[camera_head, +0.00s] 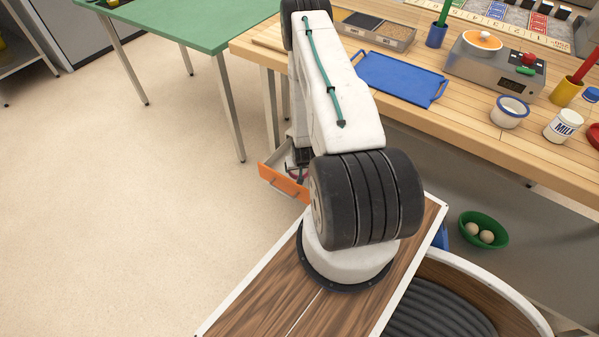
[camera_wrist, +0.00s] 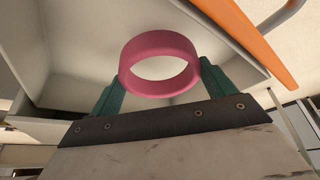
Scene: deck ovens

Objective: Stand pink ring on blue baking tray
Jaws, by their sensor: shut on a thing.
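The pink ring (camera_wrist: 158,42) is between the two green fingers of my gripper (camera_wrist: 162,72) in the wrist view. My gripper is shut on it, with a finger at each side of the band. The ring is over the pale inside of an open drawer (camera_wrist: 75,90); I cannot tell whether it touches the floor of it. In the head view my gripper is low at this drawer and mostly hidden by my arm. The blue baking tray (camera_head: 400,77) lies flat and empty on the wooden worktop, to the right of my arm.
The drawer's orange front (camera_head: 283,186) juts out below the wooden worktop (camera_head: 480,113). A green table (camera_head: 190,18) is at the left. The floor at left is clear.

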